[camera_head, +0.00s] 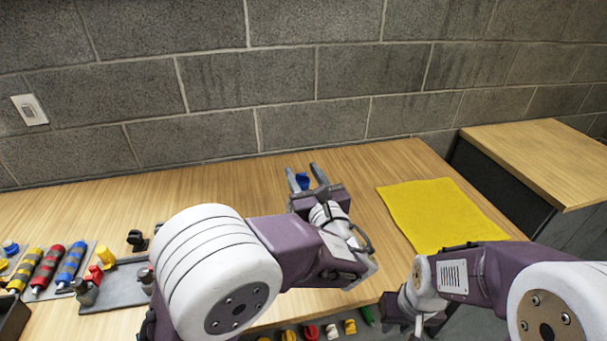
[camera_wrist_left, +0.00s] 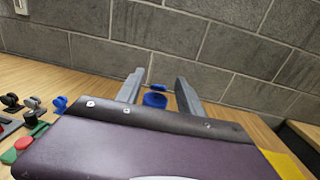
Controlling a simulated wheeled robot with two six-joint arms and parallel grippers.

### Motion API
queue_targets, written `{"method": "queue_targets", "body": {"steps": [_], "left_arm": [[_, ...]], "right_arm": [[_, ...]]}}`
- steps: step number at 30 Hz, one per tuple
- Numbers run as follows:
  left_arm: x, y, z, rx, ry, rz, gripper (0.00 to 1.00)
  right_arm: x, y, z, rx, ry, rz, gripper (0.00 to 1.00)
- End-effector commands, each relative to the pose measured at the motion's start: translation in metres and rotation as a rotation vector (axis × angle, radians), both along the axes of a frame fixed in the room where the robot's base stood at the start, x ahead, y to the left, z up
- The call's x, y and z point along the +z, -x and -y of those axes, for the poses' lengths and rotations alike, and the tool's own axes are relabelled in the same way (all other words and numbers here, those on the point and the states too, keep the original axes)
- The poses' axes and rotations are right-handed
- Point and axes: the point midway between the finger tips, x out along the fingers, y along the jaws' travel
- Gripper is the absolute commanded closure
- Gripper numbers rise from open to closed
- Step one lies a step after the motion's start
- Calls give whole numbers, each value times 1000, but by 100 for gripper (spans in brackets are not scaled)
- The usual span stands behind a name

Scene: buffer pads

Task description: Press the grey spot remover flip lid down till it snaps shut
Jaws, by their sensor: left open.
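My left gripper (camera_head: 303,172) is open over the back middle of the table, its two grey fingers pointing toward the wall. A small blue object (camera_head: 302,181) shows between the fingers; in the left wrist view it looks like a blue flip-top (camera_wrist_left: 155,100) with a raised piece behind it. The fingers appear apart from it. A small grey capped item (camera_wrist_left: 32,102) stands far left in the left wrist view, between a black and a blue one. I cannot tell for sure which is the grey spot remover. My right gripper (camera_head: 408,322) is low at the front edge, its fingers unclear.
A yellow cloth (camera_head: 440,214) lies on the right of the wooden table (camera_head: 130,205). Striped yellow, red and blue bottles (camera_head: 47,268) and a grey pad (camera_head: 118,287) with small items are at left. A block wall stands behind. The back left is clear.

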Motion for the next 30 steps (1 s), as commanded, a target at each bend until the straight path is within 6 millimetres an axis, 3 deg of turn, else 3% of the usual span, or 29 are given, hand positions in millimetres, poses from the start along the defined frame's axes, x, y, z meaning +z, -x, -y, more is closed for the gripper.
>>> {"method": "queue_targets", "body": {"steps": [5, 10, 11, 17, 24, 30], "left_arm": [[0, 0, 0, 0, 0, 0, 56], [0, 0, 0, 0, 1, 0, 97], [0, 0, 0, 0, 1, 0, 100], [-2, 0, 0, 0, -1, 6, 100], [-17, 3, 1, 1, -59, 143, 100], [-14, 5, 2, 0, -91, 223, 100]], "right_arm": [[0, 0, 0, 0, 0, 0, 73], [0, 0, 0, 0, 0, 0, 73], [0, 0, 0, 0, 0, 0, 73], [-4, 0, 0, 0, 0, 0, 73], [-53, 0, 0, 0, 0, -1, 73], [-66, 0, 0, 0, 0, -1, 73]]}}
